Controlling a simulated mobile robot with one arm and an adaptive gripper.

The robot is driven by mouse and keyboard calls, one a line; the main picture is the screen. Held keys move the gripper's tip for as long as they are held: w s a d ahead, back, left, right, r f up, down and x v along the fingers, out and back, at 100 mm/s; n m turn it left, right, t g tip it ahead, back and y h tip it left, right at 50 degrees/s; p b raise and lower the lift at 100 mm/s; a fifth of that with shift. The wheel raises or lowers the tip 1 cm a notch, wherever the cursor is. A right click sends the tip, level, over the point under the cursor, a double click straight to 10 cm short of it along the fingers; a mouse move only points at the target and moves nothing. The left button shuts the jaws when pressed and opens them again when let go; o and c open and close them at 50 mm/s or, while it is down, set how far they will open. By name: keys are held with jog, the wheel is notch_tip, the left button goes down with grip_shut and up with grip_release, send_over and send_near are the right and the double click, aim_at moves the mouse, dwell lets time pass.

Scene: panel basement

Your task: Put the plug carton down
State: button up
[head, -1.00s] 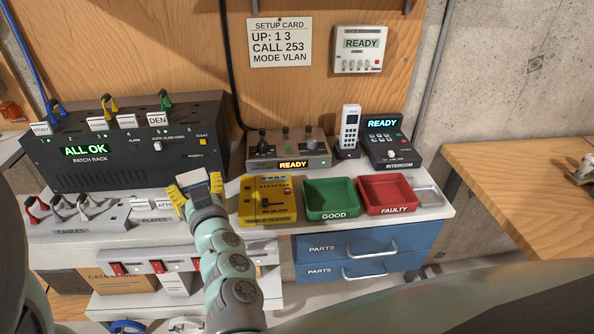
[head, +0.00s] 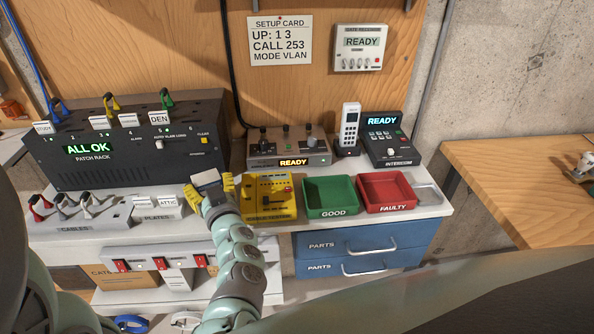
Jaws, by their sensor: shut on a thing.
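My gripper (head: 211,189), with yellow fingertips, is shut on a small box with a pale grey-white top (head: 206,179), which I take to be the plug carton. In the head view it is left of centre, in front of the patch rack. It is between the plates holder and the yellow cable tester. The fingers and wrist hide the carton's sides and underside. I cannot tell whether it touches the white bench top (head: 268,229).
The patch rack (head: 125,145) stands behind. The plates holder (head: 158,214) is close left; the cable tester (head: 269,197) is close right. A green GOOD tray (head: 331,212) and red FAULTY tray (head: 389,207) lie further right. A power strip (head: 145,264) runs below.

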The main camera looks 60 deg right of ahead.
jog(key=shift+s+d, duration=0.1)
jog(key=shift+f, duration=0.25)
jog(key=o, duration=1.2)
jog(key=shift+o, duration=0.2)
jog(key=shift+r, duration=0.1)
jog(key=shift+r, duration=0.1)
jog(key=b+v, duration=0.2)
jog(key=v, duration=1)
jog(key=shift+r, duration=0.1)
